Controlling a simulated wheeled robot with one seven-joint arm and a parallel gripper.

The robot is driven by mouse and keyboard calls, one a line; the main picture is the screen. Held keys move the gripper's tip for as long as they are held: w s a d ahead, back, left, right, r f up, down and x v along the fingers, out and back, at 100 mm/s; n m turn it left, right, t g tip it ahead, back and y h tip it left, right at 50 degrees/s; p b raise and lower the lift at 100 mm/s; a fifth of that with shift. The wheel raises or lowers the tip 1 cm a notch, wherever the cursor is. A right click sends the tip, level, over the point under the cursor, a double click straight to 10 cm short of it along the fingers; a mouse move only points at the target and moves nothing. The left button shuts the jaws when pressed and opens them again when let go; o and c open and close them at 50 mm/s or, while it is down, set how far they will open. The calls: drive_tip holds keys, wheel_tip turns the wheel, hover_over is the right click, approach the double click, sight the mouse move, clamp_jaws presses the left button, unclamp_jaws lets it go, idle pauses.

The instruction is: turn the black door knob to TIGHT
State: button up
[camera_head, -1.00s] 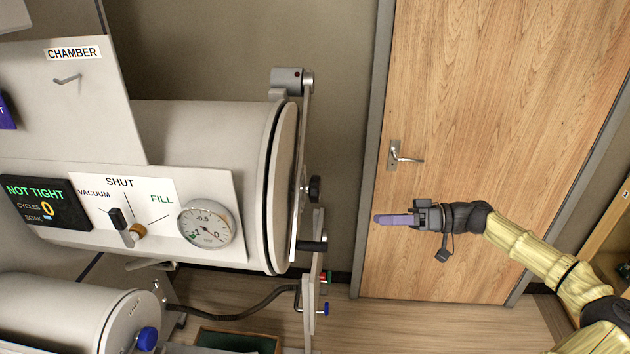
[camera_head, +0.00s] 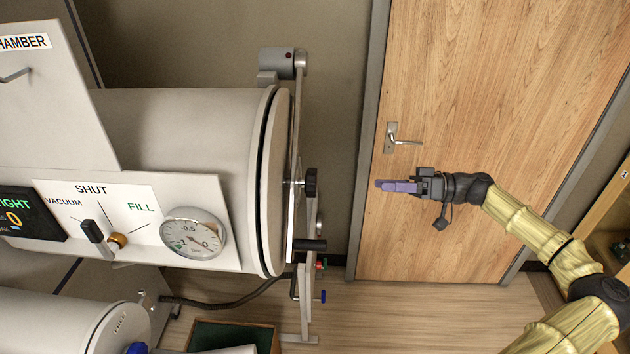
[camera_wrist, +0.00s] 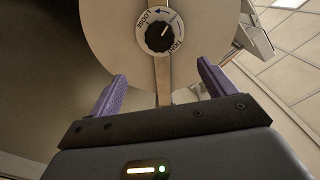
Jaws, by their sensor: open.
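The black door knob (camera_head: 312,183) sticks out from the right-hand end door of the large grey chamber (camera_head: 185,125). In the wrist view the knob (camera_wrist: 158,38) sits on a white round dial marked LOOSE at upper left and TIGHT at lower right. A pale mark on the knob points to the upper right, between the two words. My gripper (camera_head: 384,185) is to the right of the knob, about level with it in the head view, apart from it. In the wrist view its purple fingers (camera_wrist: 161,75) are spread and empty, with the knob beyond and between them.
A flat bar (camera_head: 298,130) crosses the chamber door behind the knob, with a black handle (camera_head: 310,244) below it. A panel with a gauge (camera_head: 193,233) and valve lever is on the chamber's front. A wooden door (camera_head: 480,90) stands behind my arm.

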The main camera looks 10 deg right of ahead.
sight(314, 182)
drive_tip(key=p+x, duration=0.6)
drive_tip(key=x, duration=1.1)
drive_tip(key=shift+a+f, duration=0.1)
drive_tip(key=shift+a, duration=0.05)
drive_tip(key=c, duration=1)
